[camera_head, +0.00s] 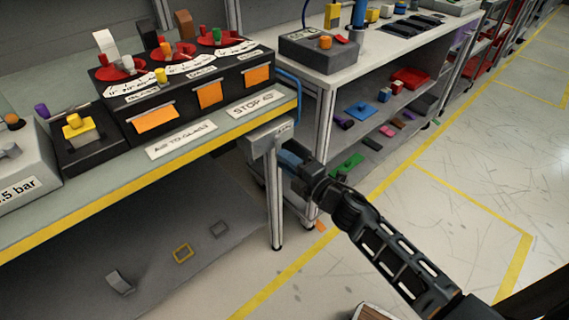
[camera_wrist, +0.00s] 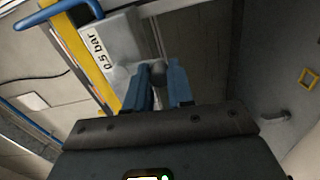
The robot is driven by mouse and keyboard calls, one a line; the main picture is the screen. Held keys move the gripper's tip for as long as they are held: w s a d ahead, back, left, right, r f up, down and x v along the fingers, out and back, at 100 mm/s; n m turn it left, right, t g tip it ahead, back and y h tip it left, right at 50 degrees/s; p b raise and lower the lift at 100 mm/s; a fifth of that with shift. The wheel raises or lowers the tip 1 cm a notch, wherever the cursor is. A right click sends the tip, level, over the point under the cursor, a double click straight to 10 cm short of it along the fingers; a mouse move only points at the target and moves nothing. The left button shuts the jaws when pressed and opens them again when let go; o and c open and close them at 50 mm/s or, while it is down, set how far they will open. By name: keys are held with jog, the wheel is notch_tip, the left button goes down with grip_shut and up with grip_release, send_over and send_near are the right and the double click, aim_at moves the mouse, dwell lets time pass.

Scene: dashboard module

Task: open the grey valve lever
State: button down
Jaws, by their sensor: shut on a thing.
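A light grey valve box (camera_head: 268,143) sits at the front corner of the workbench, just below its yellow edge. It also shows in the wrist view (camera_wrist: 118,42), with a "0.5 bar" label on it. The grey valve lever (camera_wrist: 158,71) sticks out from this box; its rounded end lies between the two blue fingers. My gripper (camera_wrist: 160,84) is shut on the lever. In the head view my gripper (camera_head: 291,159) is at the right side of the box, and its body hides the lever there.
The workbench's yellow front edge (camera_head: 150,178) runs close by the gripper. A shelving unit (camera_head: 385,118) with small coloured parts stands to the right. The floor right of the arm is clear.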

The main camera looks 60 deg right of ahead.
jog(key=shift+s+d+n, duration=0.1)
jog(key=shift+d+n, duration=0.15)
jog(key=shift+n, duration=0.25)
jog(key=c, duration=1)
grip_release()
jog(key=b+v, duration=0.1)
jog(key=v, duration=0.6)
jog(key=shift+s+a+b, duration=0.15)
jog(key=shift+s+b, duration=0.2)
jog(key=shift+s, duration=0.05)
jog(key=s+a+r+m+g+y+p, duration=0.1)
jog(key=s+a+r+m, duration=0.3)
jog(key=s+a, duration=0.3)
jog(key=s+a+r+m+y+p, duration=0.1)
jog(key=s+a+r+m+y, duration=0.1)
jog(key=s+a+r+m, duration=0.3)
jog(key=s+a+r+m+g+y+p, duration=0.1)
jog(key=s+a+r+m+y, duration=0.1)
jog(key=s+a+r+m, duration=0.3)
jog(key=shift+s+a+r+m+g, duration=0.15)
jog(key=shift+s+a, duration=0.5)
jog(key=shift+a, duration=0.45)
jog(key=shift+s+a+f+m+g, duration=0.1)
jog(key=shift+s+a+m, duration=0.1)
jog(key=shift+s+a, duration=0.65)
jog(key=shift+s+a+r+m+g, duration=0.15)
jog(key=shift+s+a, duration=0.3)
jog(key=shift+a, duration=0.85)
